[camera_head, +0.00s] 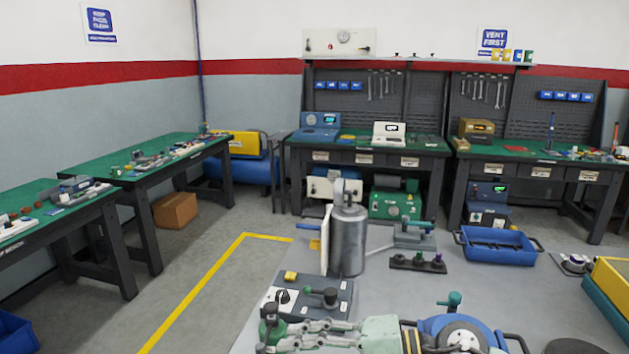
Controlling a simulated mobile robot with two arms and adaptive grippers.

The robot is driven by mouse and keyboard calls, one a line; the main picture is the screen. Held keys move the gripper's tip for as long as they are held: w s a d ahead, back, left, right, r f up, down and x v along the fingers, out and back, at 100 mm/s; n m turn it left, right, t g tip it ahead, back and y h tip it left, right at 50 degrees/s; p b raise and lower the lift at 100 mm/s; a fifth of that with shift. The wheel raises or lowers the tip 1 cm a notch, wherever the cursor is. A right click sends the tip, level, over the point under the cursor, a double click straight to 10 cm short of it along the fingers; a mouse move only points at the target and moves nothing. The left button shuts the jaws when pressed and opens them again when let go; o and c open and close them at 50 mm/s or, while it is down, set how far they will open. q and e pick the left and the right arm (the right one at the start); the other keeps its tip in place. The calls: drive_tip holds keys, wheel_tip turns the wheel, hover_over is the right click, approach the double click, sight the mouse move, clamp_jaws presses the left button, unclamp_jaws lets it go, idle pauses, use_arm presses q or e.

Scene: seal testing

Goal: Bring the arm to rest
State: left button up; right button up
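My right gripper (282,338) shows at the bottom of the head view, with its pale green palm toward the right and its jointed grey fingers reaching left. My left gripper is not in view.
A grey cylinder (348,241) stands upright on the grey table (388,291) behind the control box. A black holder (418,263), a blue tray (497,251) and a yellow case (614,280) are farther right. Green-topped benches line the walls.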

drive_tip(key=w+d+r+m+t+y, duration=0.25)
drive_tip(key=r+m+t, duration=0.75)
drive_tip(key=m, duration=0.9)
drive_tip(key=w+d+f+m+t+h, duration=0.4)
drive_tip(key=d+m+t+h, duration=0.35)
drive_tip(key=m, duration=0.85)
drive_tip(key=s+d+f+m+g+h, duration=0.2)
drive_tip(key=d+f+m+h, duration=0.3)
drive_tip(key=f+m, duration=0.25)
drive_tip(key=s+d+f+m+g+h, duration=0.25)
drive_tip(key=d+f+m+h, duration=0.25)
drive_tip(key=f+m, duration=0.3)
drive_tip(key=s+d+f+m+g, duration=0.1)
drive_tip(key=s+f+m+g, duration=0.6)
drive_tip(key=s, duration=0.4)
drive_tip(key=s+d+f+m+g, duration=0.1)
drive_tip(key=s+f+m+g, duration=0.3)
drive_tip(key=s+f+m, duration=0.6)
drive_tip(key=s+f+n+g, duration=0.1)
drive_tip(key=s+f+n, duration=0.1)
drive_tip(key=f, duration=1.1)
drive_tip(key=s+f+n+g, duration=0.1)
drive_tip(key=s+f+n, duration=0.15)
drive_tip(key=f, duration=1.05)
drive_tip(key=s+d+f+g, duration=0.1)
drive_tip(key=s+d+f, duration=0.2)
drive_tip(key=s+f, duration=1.2)
drive_tip(key=shift+s+m, duration=0.4)
drive_tip(key=shift+s, duration=0.45)
